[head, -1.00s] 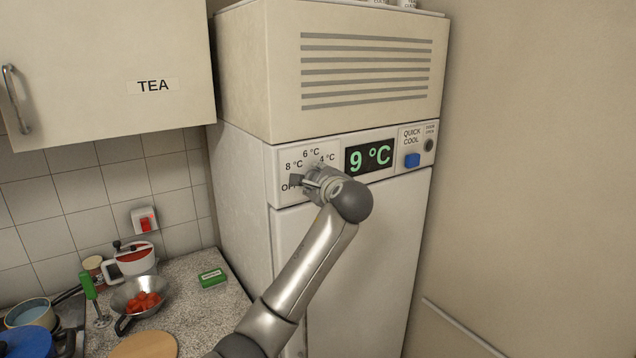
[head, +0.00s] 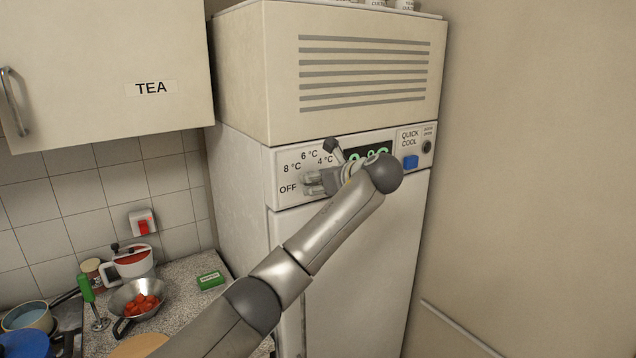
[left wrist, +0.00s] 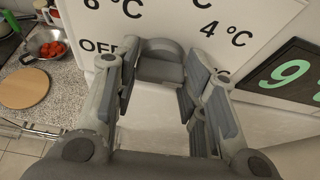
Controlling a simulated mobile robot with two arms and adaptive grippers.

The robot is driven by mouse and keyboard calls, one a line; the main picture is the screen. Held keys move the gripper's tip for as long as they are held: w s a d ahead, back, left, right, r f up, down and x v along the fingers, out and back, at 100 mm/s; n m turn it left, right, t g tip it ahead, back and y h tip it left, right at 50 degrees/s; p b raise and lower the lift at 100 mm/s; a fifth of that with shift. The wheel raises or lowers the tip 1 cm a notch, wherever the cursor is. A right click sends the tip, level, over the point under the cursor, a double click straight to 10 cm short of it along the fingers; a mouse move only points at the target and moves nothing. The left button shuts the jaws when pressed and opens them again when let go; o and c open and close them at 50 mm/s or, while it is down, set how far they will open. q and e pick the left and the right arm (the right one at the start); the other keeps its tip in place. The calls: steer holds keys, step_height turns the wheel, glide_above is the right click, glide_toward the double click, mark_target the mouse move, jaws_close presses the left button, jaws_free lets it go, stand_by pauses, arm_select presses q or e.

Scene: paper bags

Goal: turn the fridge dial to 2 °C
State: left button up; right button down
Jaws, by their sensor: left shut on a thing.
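The fridge dial (left wrist: 160,68) is a grey knob with a rounded rim, in the middle of the left wrist view. My left gripper (left wrist: 158,80) has its fingers on both sides of the dial and is shut on it. In the head view the left gripper (head: 324,174) covers the dial, so its pointer setting cannot be read there. My right gripper is not in view.
A blue button (head: 410,162) under QUICK COOL is right of the display. A TEA cupboard (head: 110,60) hangs at left.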

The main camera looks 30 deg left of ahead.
arm_select(q)
steer(key=shift+w+f+m+g, duration=0.1)
steer(key=shift+m+g, duration=0.5)
steer(key=shift+m, duration=0.2)
steer(key=o, duration=1)
steer(key=shift+d, duration=0.15)
steer(key=shift+v, duration=5.85)
steer(key=shift+d, duration=0.15)
